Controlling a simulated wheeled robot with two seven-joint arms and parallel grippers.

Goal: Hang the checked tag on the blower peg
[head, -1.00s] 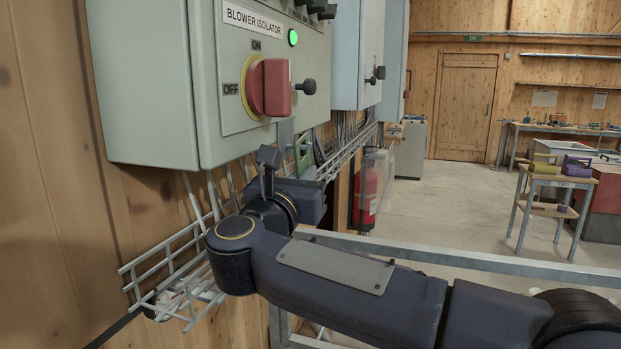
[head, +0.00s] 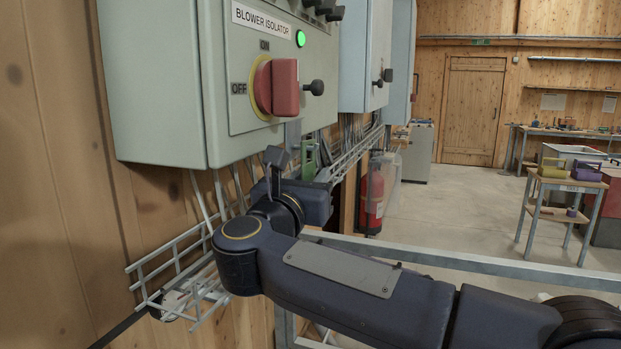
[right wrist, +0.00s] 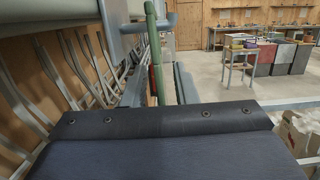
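The grey blower isolator cabinet (head: 160,85) carries a red switch (head: 285,87) on a yellow ring. A dark knobbed peg (head: 314,87) sticks out to the right of the switch. My right gripper (head: 292,160) is below the cabinet's lower edge, by the wall, and lower than the peg. A thin green piece (head: 308,158) shows beside it, and stands nearly edge-on in the right wrist view (right wrist: 154,52). No checked pattern can be made out on it, and I cannot tell whether the fingers hold it. My left gripper is out of view.
A wire cable tray (head: 180,270) runs along the wall under the cabinet. A metal rail (head: 450,263) crosses beyond my right arm. A red fire extinguisher (head: 372,200) stands farther back. A small table (head: 562,182) is at the right, with open floor before it.

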